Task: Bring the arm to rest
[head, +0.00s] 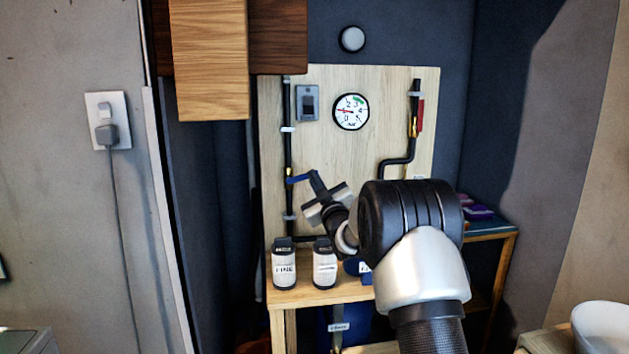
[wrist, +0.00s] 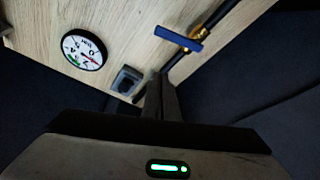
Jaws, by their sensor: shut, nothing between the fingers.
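My gripper (head: 314,179) is in front of the wooden panel (head: 390,90), with its fingers pointing at the panel's left side. In the wrist view my gripper (wrist: 161,84) has its two dark fingers together, with nothing between them. A blue valve handle (head: 298,179) sits on the left black pipe, close to the fingertips in the head view. In the wrist view the blue handle (wrist: 178,39) appears beyond the fingertips, with a gap between them in the picture. My arm reaches in from the lower right of the head view and hides part of the panel.
Two labelled bottles (head: 284,265) (head: 324,264) stand on the wooden bench (head: 318,294) below my gripper. A gauge (head: 351,112) and a grey switch (head: 307,103) are on the panel. A wooden cabinet (head: 209,60) hangs at upper left. A white bowl (head: 602,328) is at lower right.

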